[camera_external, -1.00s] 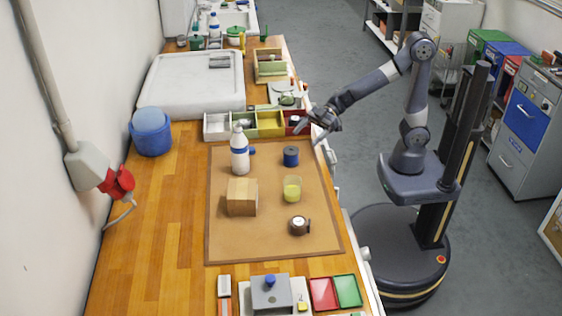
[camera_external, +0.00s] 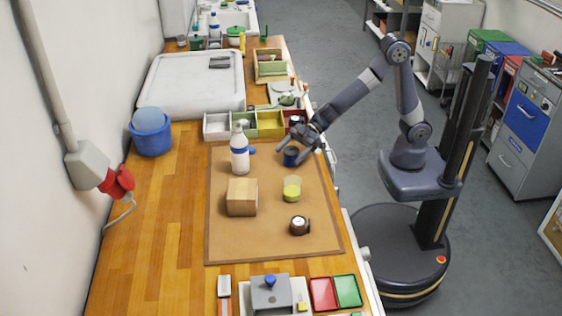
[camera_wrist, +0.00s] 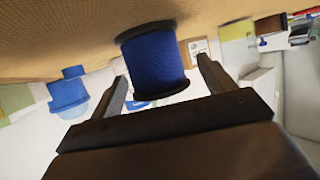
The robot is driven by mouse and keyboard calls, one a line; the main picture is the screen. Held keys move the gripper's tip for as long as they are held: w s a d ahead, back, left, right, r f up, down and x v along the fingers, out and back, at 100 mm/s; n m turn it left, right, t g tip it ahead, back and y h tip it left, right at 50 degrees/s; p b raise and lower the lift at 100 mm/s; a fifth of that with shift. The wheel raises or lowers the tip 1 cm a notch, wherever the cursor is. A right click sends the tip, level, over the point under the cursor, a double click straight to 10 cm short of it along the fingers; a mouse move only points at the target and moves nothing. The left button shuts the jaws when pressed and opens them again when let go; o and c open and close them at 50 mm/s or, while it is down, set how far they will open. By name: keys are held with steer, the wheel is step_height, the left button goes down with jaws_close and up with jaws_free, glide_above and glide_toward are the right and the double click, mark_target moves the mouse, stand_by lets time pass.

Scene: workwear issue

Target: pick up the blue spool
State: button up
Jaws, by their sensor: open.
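The blue spool (camera_external: 291,156) stands upright on the brown mat (camera_external: 262,238), with dark flanges at its ends. In the wrist view the blue spool (camera_wrist: 155,58) shows large, just beyond and between the two finger tips. My gripper (camera_external: 292,153) is open at the spool in the external view, and partly covers it. In the wrist view my gripper (camera_wrist: 162,75) has a finger on each side of the spool, with visible gaps. I cannot tell how far the fingers reach along it.
A white bottle (camera_external: 240,155) stands left of the spool. A cup with yellow contents (camera_external: 292,189), a cardboard box (camera_external: 242,197) and a dark round item (camera_external: 299,225) stand nearer the front. A row of coloured bins (camera_external: 270,124) is behind. The mat's front is clear.

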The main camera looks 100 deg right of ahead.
steer(key=shift+c, duration=0.5)
steer(key=c, duration=1)
